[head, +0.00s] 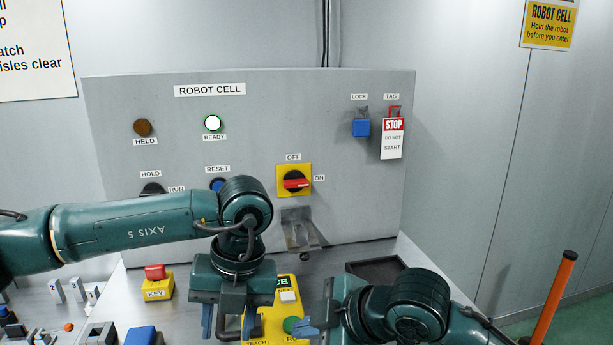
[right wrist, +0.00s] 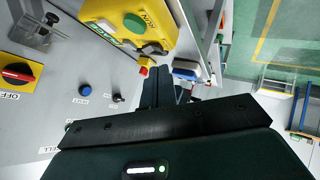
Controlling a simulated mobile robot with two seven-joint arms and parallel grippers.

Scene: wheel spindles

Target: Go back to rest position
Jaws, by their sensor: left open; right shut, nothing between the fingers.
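My left gripper (head: 228,322) hangs below its wrist in the head view, fingers pointing down and apart. It is open and empty, in front of the yellow pendant (head: 268,322) and partly covering it. My right gripper (head: 304,327) is at the lower middle, its blue-grey fingertips pointing left beside the pendant's green button. In the right wrist view its dark fingers (right wrist: 162,86) lie together, with nothing between them. There the yellow pendant (right wrist: 130,25) is beyond the fingers. Whether either gripper touches the pendant cannot be told.
The grey ROBOT CELL panel (head: 345,95) stands behind, with a red switch (head: 296,182), a blue lock (head: 361,127) and a STOP tag (head: 393,140). A KEY block (head: 157,285) and small parts are on the bench's left. A dark tray (head: 375,268) lies behind my right arm.

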